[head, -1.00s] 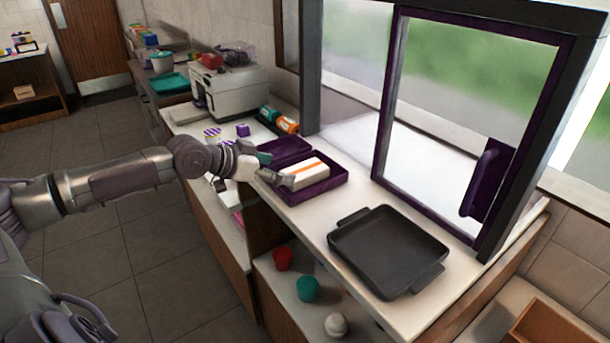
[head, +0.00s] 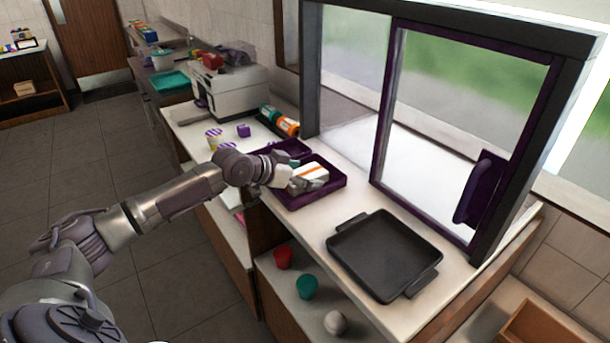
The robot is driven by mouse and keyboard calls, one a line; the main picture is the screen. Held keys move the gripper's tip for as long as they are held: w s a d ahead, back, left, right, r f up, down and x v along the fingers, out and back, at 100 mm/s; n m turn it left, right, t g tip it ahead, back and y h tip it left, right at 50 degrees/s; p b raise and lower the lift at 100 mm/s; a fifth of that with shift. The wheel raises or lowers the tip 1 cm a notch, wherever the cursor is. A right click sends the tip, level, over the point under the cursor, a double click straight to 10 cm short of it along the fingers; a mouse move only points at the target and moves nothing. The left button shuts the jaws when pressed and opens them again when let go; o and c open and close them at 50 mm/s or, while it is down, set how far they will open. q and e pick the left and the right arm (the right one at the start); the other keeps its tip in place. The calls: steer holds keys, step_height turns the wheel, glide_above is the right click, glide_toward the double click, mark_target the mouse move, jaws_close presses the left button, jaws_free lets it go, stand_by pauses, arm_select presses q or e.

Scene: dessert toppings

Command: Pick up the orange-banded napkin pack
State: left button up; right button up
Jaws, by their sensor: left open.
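The orange-banded napkin pack (head: 314,172) is white with an orange stripe and lies in an open purple box (head: 322,197) on the counter. My left gripper (head: 308,183) is open at the pack, with its fingers over the near side and left end. The fingers hide part of the pack. I cannot tell whether they touch it. My right gripper is not in view.
A black square pan (head: 384,252) stands on the counter to the right. A purple-framed window (head: 376,150) rises behind. Striped cups (head: 214,138), orange and teal rolls (head: 287,126) and a white machine (head: 230,92) stand farther left. Red and teal cups are on the shelf below.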

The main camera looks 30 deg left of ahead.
mark_target(306, 174)
arm_select(q)
steer(key=shift+s, duration=0.1)
steer(key=shift+c, duration=0.2)
steer(key=c, duration=1)
steer(key=shift+r, duration=0.45)
steer(key=r+b, duration=0.1)
steer(key=r, duration=0.2)
steer(key=shift+d+r+b, duration=0.2)
steer(key=shift+r+b, duration=0.05)
steer(key=shift+b, duration=0.15)
steer(key=d+r, duration=0.2)
steer(key=d, duration=0.1)
steer(key=d+r+b, duration=0.1)
steer(key=d+r, duration=0.1)
steer(key=d, duration=0.2)
steer(key=d+r, duration=0.2)
steer(key=d, duration=0.2)
steer(key=shift+s+d+r+b, duration=0.1)
steer(key=shift+s+r+b, duration=0.1)
steer(key=shift+r+b, duration=0.15)
